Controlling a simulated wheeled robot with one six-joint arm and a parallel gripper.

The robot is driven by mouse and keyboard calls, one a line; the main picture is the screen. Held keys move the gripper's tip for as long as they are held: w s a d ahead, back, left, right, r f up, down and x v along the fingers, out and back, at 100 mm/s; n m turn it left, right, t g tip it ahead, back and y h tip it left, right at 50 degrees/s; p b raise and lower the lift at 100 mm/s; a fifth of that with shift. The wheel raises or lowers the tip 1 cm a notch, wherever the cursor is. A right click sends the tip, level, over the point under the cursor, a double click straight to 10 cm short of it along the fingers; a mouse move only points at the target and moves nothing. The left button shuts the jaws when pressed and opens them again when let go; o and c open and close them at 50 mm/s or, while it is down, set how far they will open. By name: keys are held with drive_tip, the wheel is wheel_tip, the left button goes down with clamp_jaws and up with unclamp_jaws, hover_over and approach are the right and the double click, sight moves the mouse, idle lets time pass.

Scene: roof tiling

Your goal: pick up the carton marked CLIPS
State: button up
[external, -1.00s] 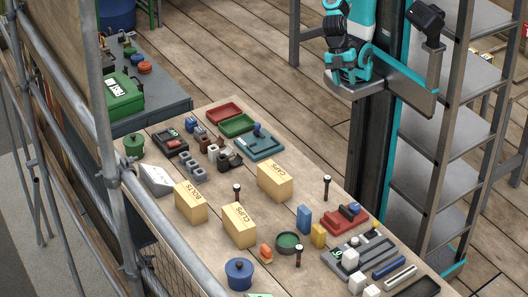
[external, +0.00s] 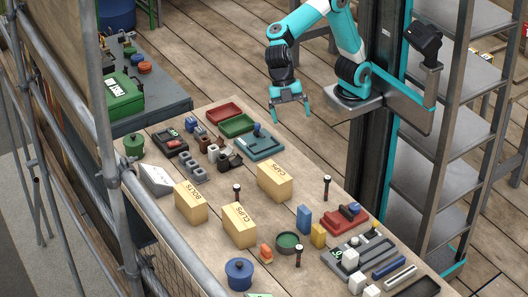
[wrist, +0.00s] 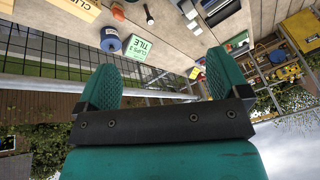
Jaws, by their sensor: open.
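The carton marked CLIPS (external: 239,226) is a tan box standing on the wooden table, in front of the other two cartons in the external view. In the wrist view, part of a carton with the letters CLIP (wrist: 75,10) shows at the top left edge, cut off. My gripper (external: 291,114) hangs in the air beyond the table's far right edge, well apart from the carton. Its two teal fingers are spread and empty; they also show in the wrist view (wrist: 162,78).
A carton marked BOLTS (external: 190,204) stands left of the CLIPS carton, and one marked CAPS (external: 274,183) behind it to the right. A blue pot (external: 239,273), green bowl (external: 288,242) and orange item (external: 265,254) are nearby. Scaffold poles (external: 115,150) run along the left.

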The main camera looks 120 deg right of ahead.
drive_tip(key=w+d+f+n+b, duration=0.2)
drive_tip(key=w+f+b, duration=0.1)
drive_tip(key=w+f, duration=0.65)
drive_tip(key=n+b, duration=0.3)
drive_tip(key=b, duration=0.1)
approach(238, 216)
drive_tip(key=x, duration=0.4)
drive_tip(key=shift+a+f, duration=0.2)
drive_tip(key=shift+f, duration=0.05)
drive_tip(key=p+x, duration=0.1)
drive_tip(key=x, duration=0.4)
drive_tip(key=shift+f, duration=0.5)
drive_tip(key=shift+f, duration=0.25)
drive_tip(key=c, duration=1.3)
